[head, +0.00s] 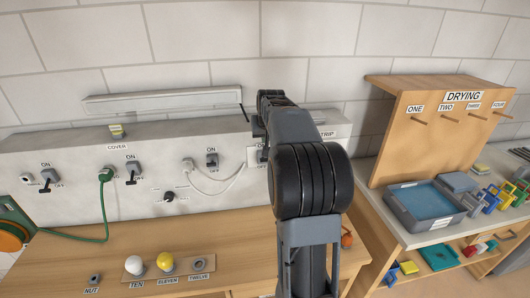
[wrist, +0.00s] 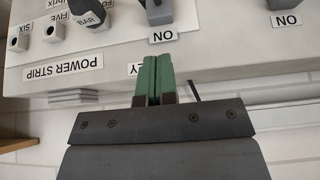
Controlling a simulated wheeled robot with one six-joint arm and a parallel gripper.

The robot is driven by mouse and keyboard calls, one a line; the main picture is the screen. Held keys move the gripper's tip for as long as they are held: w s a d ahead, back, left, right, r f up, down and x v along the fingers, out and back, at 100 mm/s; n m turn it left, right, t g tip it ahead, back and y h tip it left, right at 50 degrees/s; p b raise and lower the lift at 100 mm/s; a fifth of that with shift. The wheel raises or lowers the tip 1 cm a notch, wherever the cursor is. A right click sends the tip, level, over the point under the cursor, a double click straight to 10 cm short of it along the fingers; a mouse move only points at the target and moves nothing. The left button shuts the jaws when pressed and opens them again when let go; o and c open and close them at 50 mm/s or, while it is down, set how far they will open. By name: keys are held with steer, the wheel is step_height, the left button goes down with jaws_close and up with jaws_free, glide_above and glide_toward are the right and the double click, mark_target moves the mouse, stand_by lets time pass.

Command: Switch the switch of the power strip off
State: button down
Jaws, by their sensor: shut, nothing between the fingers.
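The power strip (wrist: 103,48) is a pale block in the wrist view, with an upside-down POWER STRIP label, sockets marked FIVE and SIX, and a dark plug marked BAR. In the head view my arm hides most of the strip; its left end (head: 253,156) shows. A grey switch (wrist: 158,11) with an ON label stands near this end in the wrist view, cut by the frame edge; I cannot tell its position. My gripper (wrist: 155,60) has green fingers, shut and empty, pointing toward that switch, apart from it in the picture. The fingers are hidden in the head view.
Another grey ON/OFF switch (head: 212,159) is left of the strip; it also shows in the wrist view (wrist: 285,12). A white cable (head: 215,193) loops below. The bench (head: 215,240) holds a white bulb and a yellow bulb. A drying rack (head: 395,130) and blue tray stand right.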

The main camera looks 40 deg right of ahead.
glide_above(265, 160)
steer(key=w, duration=0.1)
steer(key=f+p, duration=0.1)
steer(key=f, duration=0.3)
steer(key=shift+d, duration=0.2)
steer(key=shift+s+a+f, duration=0.1)
steer(key=shift+s+f, duration=0.05)
steer(key=shift+f, duration=0.35)
steer(key=shift+s+a+f, duration=0.1)
steer(key=shift+f, duration=0.4)
steer(key=shift+s+f, duration=0.2)
steer(key=shift+f, duration=0.65)
steer(key=shift+f, duration=0.1)
